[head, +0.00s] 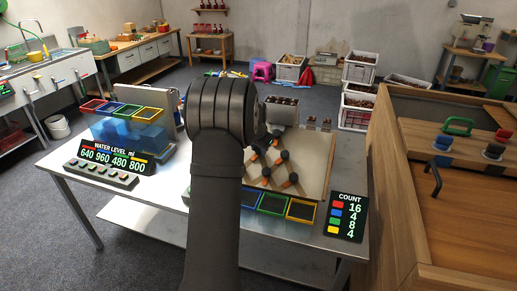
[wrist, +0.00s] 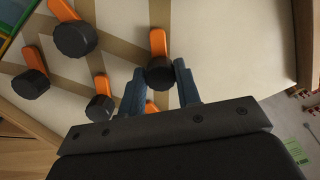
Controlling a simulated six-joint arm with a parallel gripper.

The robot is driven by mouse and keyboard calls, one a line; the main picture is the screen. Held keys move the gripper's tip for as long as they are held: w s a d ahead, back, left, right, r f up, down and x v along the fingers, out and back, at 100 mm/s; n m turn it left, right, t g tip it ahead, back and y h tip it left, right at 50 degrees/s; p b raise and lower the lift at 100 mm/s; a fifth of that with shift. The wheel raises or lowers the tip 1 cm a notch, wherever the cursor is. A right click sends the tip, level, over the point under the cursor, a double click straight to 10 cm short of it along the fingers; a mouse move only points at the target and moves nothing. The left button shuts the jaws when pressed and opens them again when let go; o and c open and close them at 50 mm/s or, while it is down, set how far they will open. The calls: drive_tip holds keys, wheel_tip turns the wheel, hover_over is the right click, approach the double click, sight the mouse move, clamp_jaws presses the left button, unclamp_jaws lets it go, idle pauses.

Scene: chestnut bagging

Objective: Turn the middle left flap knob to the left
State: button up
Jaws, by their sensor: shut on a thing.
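The pale sloping board (head: 312,165) has tan strips and several black knobs with orange flaps. My gripper (wrist: 160,85) is shut on one black flap knob (wrist: 159,73), one finger at each side. The orange flap (wrist: 157,42) of this knob points up in the wrist view. Other flap knobs stand apart from it at upper left (wrist: 75,38), left (wrist: 30,83) and lower middle (wrist: 100,108). Another orange flap (wrist: 151,107) shows between my fingers. In the head view my arm hides the grip and the board's left part, so I cannot tell the held knob's row there.
Coloured bins, including a yellow one (head: 301,210), stand at the board's near edge. A count display (head: 346,216) stands to their right and a water level display (head: 117,158) at left. A wooden cabinet (head: 400,190) stands close on the right.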

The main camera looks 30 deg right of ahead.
drive_tip(key=shift+m, duration=1.1)
drive_tip(key=o, duration=1)
drive_tip(key=shift+c, duration=0.2)
drive_tip(key=v, duration=1.7)
drive_tip(key=shift+s+r, duration=0.15)
drive_tip(key=shift+s, duration=0.2)
drive_tip(key=shift+a, duration=0.1)
drive_tip(key=x, duration=1.7)
drive_tip(key=shift+w, duration=0.35)
